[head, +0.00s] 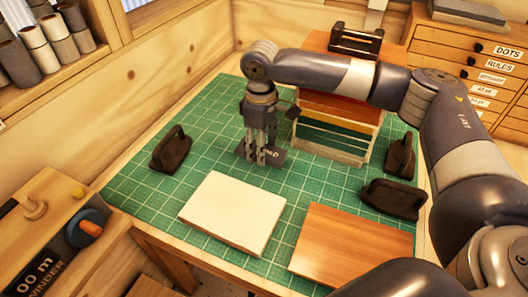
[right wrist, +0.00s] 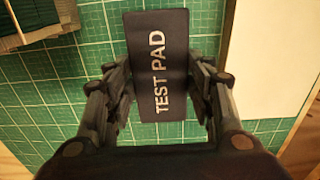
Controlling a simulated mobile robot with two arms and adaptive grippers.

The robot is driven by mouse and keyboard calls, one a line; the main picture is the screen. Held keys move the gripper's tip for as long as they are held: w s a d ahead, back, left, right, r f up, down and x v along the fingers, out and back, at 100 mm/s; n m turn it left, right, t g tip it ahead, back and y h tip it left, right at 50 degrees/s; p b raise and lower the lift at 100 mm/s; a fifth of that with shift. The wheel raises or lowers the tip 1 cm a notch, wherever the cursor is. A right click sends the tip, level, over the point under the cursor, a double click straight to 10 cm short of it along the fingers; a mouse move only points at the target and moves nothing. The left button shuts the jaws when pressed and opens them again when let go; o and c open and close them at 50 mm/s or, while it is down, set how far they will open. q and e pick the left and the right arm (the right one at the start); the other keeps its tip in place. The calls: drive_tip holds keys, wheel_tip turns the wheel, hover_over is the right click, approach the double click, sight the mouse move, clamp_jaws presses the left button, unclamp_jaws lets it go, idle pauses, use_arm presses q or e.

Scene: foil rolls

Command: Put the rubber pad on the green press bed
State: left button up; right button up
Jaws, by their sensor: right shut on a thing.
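The rubber pad (head: 274,158) is a flat dark rectangle. In the right wrist view the pad (right wrist: 160,40) reads "TEST PAD". My right gripper (head: 262,152) points down and is shut on the pad, with its fingers (right wrist: 160,88) on the pad's two long sides. The pad is over or on the green gridded surface (head: 210,120) of the table; I cannot tell if it touches. No separate part marked as a press bed is clear to me. My left gripper is not in view.
A white board (head: 235,212) and a brown wooden board (head: 350,243) lie in front. Dark handled blocks stand at left (head: 171,150) and right (head: 393,198). A rack with coloured shelves (head: 335,125) stands behind. The green surface between left block and gripper is clear.

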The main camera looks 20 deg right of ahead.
wheel_tip(320, 180, down, 2)
drive_tip(key=shift+w+d, duration=0.15)
wheel_tip(320, 180, down, 2)
drive_tip(key=shift+w+f+p, duration=0.1)
drive_tip(key=shift+f+p, duration=0.15)
drive_tip(key=shift+p, duration=0.1)
drive_tip(key=o, duration=1.1)
drive_tip(key=shift+f, duration=0.15)
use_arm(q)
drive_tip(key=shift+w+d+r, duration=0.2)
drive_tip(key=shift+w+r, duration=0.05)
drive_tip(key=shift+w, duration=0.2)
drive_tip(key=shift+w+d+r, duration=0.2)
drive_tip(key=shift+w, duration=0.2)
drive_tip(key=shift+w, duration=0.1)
